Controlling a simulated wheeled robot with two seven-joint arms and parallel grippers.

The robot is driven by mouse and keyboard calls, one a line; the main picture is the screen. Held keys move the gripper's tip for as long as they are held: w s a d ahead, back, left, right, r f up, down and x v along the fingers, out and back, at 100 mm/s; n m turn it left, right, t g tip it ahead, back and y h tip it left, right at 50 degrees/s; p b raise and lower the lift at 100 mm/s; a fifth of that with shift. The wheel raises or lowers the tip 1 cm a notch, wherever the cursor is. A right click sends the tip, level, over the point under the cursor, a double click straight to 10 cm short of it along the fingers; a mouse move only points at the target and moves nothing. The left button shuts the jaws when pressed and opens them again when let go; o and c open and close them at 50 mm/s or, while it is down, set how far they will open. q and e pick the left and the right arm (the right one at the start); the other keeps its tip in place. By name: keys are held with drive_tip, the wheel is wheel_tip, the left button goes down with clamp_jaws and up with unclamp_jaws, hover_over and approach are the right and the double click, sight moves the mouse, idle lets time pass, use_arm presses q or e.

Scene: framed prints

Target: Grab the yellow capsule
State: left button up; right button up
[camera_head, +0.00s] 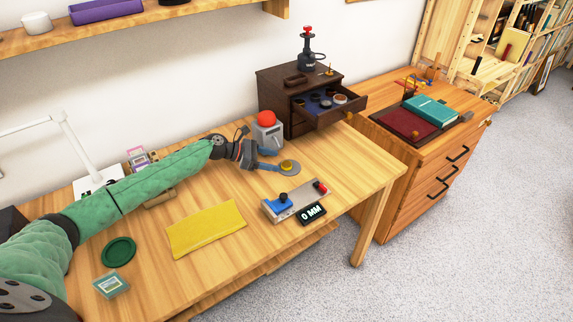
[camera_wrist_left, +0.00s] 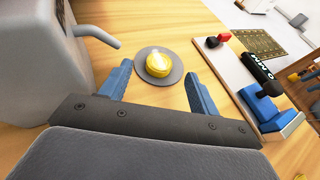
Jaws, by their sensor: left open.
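The yellow capsule (camera_head: 287,166) is a small round yellow piece lying on a grey disc (camera_head: 294,170) on the wooden table. In the left wrist view the capsule (camera_wrist_left: 159,63) sits on the disc (camera_wrist_left: 173,78), ahead of and between the fingers. My left gripper (camera_head: 276,159) has blue fingers and is open, with its tips close to the disc. In the left wrist view the gripper (camera_wrist_left: 158,82) holds nothing between its fingers. My right gripper is not in view.
A grey machine with a red ball top (camera_head: 267,130) stands close beside my left gripper. A gauge with a "0 MM" display (camera_head: 312,213) lies to the right. A yellow cloth (camera_head: 206,229) lies nearer. A dark cabinet (camera_head: 275,95) with an open drawer stands behind.

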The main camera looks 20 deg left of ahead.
sight(285, 163)
use_arm(q)
drive_tip(key=shift+w+d, duration=0.2)
drive_tip(key=shift+d, duration=0.3)
drive_tip(key=p+x, duration=0.1)
drive_tip(key=x, duration=0.2)
drive_tip(key=shift+f, duration=0.15)
drive_tip(key=shift+d+f, duration=0.1)
drive_tip(key=shift+f, duration=0.05)
drive_tip(key=c, duration=1.1)
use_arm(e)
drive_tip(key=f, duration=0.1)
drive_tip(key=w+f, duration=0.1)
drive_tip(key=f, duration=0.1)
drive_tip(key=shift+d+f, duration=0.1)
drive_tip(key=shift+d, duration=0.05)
